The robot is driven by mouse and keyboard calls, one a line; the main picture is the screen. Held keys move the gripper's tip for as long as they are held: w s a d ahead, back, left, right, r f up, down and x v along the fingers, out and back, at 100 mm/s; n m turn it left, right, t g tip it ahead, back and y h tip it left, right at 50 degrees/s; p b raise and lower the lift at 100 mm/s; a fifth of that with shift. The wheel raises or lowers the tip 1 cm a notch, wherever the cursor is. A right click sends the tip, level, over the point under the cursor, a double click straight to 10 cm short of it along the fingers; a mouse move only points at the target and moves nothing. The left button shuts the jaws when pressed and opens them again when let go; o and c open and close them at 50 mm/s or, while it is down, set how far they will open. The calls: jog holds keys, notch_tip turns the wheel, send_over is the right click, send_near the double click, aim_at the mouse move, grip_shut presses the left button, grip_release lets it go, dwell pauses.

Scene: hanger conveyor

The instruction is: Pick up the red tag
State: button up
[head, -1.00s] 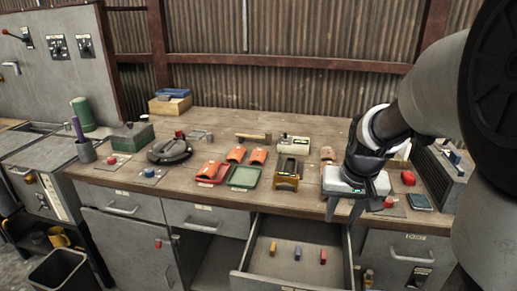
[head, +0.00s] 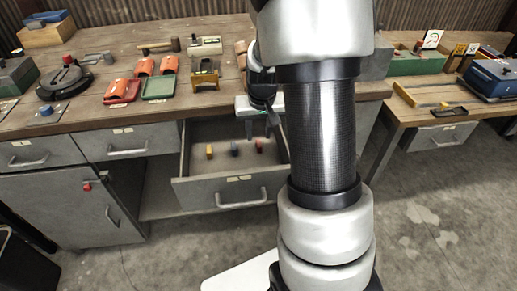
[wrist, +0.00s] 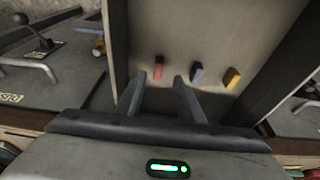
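The red tag (head: 258,146) stands at the right of a row of three in the open drawer (head: 222,183). A blue tag (head: 233,149) and a yellow tag (head: 210,152) are to its left. In the wrist view the red tag (wrist: 158,67) shows just beyond and between my fingertips, with the blue tag (wrist: 197,73) and yellow tag (wrist: 231,78) to the right. My gripper (wrist: 160,77) is open and empty, its fingers apart. In the head view my gripper (head: 262,128) hangs above the drawer near the red tag; my arm hides part of the drawer's right side.
The workbench (head: 108,68) above holds red trays (head: 122,91), a green tray (head: 159,87) and a yellow-framed device (head: 205,76). The drawer's front and side walls surround the tags. A second table (head: 440,112) with boxes stands at the right.

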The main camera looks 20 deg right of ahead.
aim_at(259, 143)
jog(key=shift+d+b+x, duration=0.1)
jog(key=shift+b+x, duration=0.35)
jog(key=shift+x, duration=1.1)
jog(key=shift+d+b+x, duration=0.15)
jog(key=shift+b+x, duration=0.3)
jog(key=shift+x, duration=1.1)
jog(key=shift+r, duration=0.1)
jog(key=shift+c, duration=0.4)
grip_shut()
